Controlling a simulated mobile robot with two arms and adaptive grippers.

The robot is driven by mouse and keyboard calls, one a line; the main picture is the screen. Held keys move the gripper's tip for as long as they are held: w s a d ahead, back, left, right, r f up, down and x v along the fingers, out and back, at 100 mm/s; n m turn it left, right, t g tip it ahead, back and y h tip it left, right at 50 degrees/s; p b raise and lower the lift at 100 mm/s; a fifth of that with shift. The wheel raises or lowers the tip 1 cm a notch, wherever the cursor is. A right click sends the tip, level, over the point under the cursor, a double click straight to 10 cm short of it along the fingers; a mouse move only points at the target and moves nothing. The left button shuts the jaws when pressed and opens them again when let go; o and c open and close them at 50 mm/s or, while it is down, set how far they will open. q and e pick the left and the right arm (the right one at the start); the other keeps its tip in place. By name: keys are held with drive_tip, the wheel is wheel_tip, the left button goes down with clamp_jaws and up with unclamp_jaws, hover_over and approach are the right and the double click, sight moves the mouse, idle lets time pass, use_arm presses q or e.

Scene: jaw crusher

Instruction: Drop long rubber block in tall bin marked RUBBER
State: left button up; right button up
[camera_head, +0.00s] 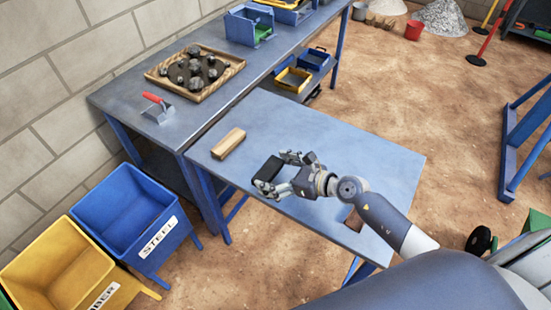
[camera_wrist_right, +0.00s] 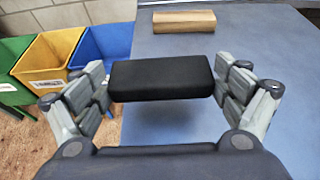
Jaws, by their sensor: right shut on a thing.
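A long black rubber block (camera_head: 269,170) is in my right gripper (camera_head: 279,170), above the near left part of the blue metal table. In the right wrist view the block (camera_wrist_right: 161,78) lies crosswise between the two fingers (camera_wrist_right: 160,86), one at each end. A yellow bin (camera_head: 62,262) stands at the lower left; its white label is cut by the frame edge and only its last letters, like "BER", show. It also shows in the right wrist view (camera_wrist_right: 47,56). My left gripper is out of view.
A blue bin marked STEEL (camera_head: 122,212) stands beside the yellow one, and a green bin (camera_wrist_right: 14,58) on its other side. A wooden block (camera_head: 228,144) lies on the blue table (camera_head: 330,135). A red-handled trowel (camera_head: 157,106) and a rock tray (camera_head: 226,75) sit on the bench behind.

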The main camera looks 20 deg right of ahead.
drive_tip(key=s+a+r, duration=0.1)
drive_tip(key=s+a, duration=0.2)
drive_tip(key=s, duration=0.5)
drive_tip(key=shift+s+a, duration=0.35)
drive_tip(key=shift+a, duration=0.05)
